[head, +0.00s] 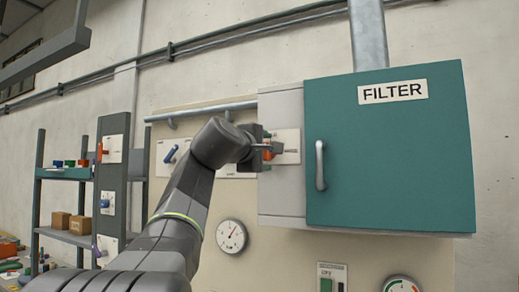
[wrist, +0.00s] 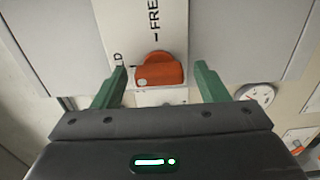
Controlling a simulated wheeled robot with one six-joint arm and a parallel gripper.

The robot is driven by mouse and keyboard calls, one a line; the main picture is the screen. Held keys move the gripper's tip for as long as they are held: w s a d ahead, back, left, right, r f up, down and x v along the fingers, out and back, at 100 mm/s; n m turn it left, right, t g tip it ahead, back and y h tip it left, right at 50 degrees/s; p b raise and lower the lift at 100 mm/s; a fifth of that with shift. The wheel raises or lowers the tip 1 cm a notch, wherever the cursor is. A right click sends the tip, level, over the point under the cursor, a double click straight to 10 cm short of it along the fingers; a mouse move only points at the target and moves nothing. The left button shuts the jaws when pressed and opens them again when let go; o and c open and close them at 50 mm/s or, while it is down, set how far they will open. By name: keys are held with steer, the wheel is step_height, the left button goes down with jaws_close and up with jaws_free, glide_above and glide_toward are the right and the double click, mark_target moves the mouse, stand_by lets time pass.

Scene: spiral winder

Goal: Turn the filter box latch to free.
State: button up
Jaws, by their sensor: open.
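The filter box (head: 390,150) is a teal and grey cabinet on the wall, with a FILTER label. Its latch is an orange knob (wrist: 160,72) on a white plate (wrist: 170,20) in the wrist view. The plate carries the word FREE above the knob and lettering ending in "LD" at its left. The knob's bar lies across the picture, its white dot at the left end, on the "LD" side. My gripper (head: 268,148) is at the plate on the box's left side. In the wrist view its green fingers (wrist: 161,82) are open either side of the knob, with gaps showing.
A grey door handle (head: 320,165) stands out right of my gripper. A round gauge (head: 231,236) is on the panel below. Another panel with a red lever (head: 101,153) and a shelf (head: 65,237) with boxes stand at the left.

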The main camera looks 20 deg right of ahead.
steer(key=c, duration=1)
steer(key=shift+m, duration=0.4)
steer(key=m+b, duration=0.1)
steer(key=m, duration=0.2)
steer(key=shift+f+m+b, duration=0.1)
steer(key=shift+m+b, duration=0.2)
steer(key=m+b, duration=0.1)
steer(key=m, duration=0.3)
steer(key=shift+m, duration=0.3)
steer(key=m+b, duration=0.1)
steer(key=m, duration=0.3)
steer(key=shift+m+b, duration=0.8)
steer(key=shift+m, duration=1.7)
